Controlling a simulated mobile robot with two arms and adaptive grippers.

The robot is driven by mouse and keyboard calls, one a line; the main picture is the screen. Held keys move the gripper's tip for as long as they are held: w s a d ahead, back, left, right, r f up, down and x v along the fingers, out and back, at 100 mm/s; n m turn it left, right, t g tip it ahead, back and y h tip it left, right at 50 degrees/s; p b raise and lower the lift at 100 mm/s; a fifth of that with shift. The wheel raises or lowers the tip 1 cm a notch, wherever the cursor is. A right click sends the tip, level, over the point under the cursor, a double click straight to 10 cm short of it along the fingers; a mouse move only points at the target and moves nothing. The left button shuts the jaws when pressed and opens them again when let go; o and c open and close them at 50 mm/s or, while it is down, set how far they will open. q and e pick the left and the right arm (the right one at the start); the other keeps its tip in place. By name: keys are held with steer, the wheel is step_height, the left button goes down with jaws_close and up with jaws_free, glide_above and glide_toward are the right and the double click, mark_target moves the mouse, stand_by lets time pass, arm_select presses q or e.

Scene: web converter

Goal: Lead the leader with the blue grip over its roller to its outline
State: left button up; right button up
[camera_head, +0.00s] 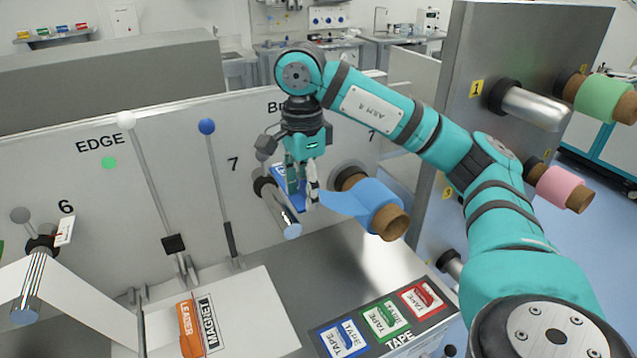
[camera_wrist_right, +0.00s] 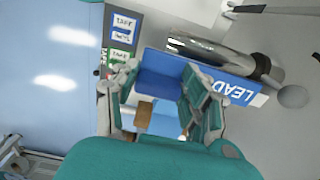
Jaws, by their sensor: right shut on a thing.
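My right gripper (camera_head: 303,190) is shut on the blue leader grip (camera_head: 283,184), up by the grey panel. The web (camera_head: 340,202) runs from the blue roll (camera_head: 375,203) to the gripper. A metal roller (camera_head: 280,212) with a pale blue end cap stands out from the panel just below and left of the fingers; whether the web touches it, I cannot tell. No outline for the grip can be made out; my arm hides part of the panel.
An orange leader grip (camera_head: 190,330) lies by a magnet strip on the lower shelf. Levers with a white knob (camera_head: 126,119) and a blue knob (camera_head: 207,126) stand left of the roller. A tape tray (camera_head: 375,348) is below. Green and pink rolls are at right.

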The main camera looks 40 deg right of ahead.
steer(key=w+a, duration=0.1)
steer(key=a, duration=0.3)
steer(key=b, duration=1.7)
glide_above(215, 342)
step_height(215, 342, down, 28)
steer(key=shift+f, duration=0.25)
arm_select(q)
step_height(215, 342, down, 20)
steer(key=b, duration=0.3)
steer(key=shift+w+d+r, duration=0.15)
steer(key=shift+w+d, duration=0.15)
arm_select(e)
steer(key=shift+f, duration=1.5)
arm_select(q)
steer(key=shift+f+b, duration=0.35)
steer(key=shift+f, duration=0.05)
arm_select(e)
steer(key=shift+s+f, duration=0.1)
steer(key=shift+f, duration=0.25)
steer(key=o, duration=1.3)
